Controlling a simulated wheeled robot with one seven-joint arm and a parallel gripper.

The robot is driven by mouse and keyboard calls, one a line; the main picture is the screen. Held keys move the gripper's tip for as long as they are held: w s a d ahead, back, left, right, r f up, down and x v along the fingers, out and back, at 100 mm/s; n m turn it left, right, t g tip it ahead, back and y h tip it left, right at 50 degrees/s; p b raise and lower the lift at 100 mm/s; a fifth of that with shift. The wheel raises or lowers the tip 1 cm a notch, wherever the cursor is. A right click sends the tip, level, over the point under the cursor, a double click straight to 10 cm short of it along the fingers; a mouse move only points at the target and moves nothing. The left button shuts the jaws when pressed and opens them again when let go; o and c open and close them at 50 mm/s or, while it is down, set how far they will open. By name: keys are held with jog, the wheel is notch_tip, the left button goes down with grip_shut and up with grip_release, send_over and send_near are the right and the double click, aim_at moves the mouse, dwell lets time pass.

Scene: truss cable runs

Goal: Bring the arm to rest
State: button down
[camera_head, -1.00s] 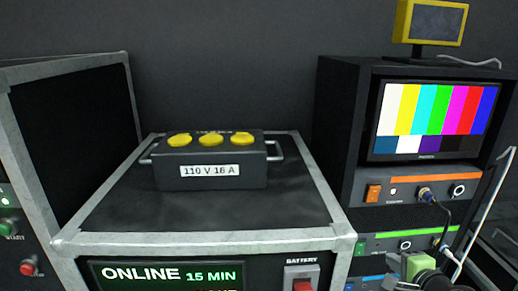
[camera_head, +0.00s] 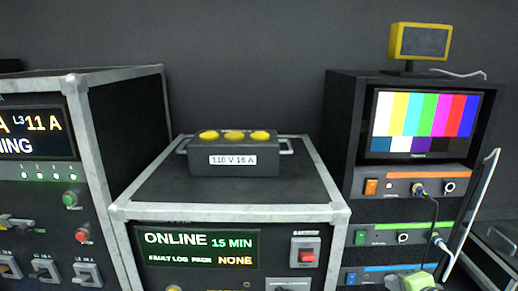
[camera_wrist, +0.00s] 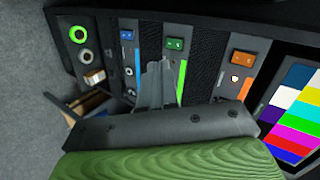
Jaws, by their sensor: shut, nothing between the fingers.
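My gripper (camera_wrist: 157,80) shows in the wrist view as grey fingers closed together, with nothing seen between them. Its grey body and a green ribbed part fill the bottom of that view. The fingers lie across the picture of the rack's front panels; whether they touch them I cannot tell. In the head view only a green part of my arm shows at the bottom edge, in front of the rack's lowest panels. The fingers are not visible there.
A black rack (camera_head: 342,130) holds a colour-bar monitor (camera_head: 425,125) and cabled panels. A yellow-framed small screen (camera_head: 420,41) stands on top. Left of it, a power box (camera_head: 234,160) sits on a case (camera_head: 290,195) reading ONLINE. A taller case (camera_head: 120,120) stands farther left.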

jog(key=s+a+r+n+g, duration=0.2)
jog(key=s+a+n, duration=0.25)
jog(key=a, duration=0.25)
jog(key=s+a+r+n+g, duration=0.1)
jog(key=s+a+n+g, duration=0.1)
jog(key=s+a+n, duration=0.45)
jog(key=s+a+r+n+g, duration=0.2)
jog(key=s+a+n, duration=0.2)
jog(key=s, duration=0.7)
jog(key=shift+h, duration=0.3)
jog(key=shift+s+a, duration=0.1)
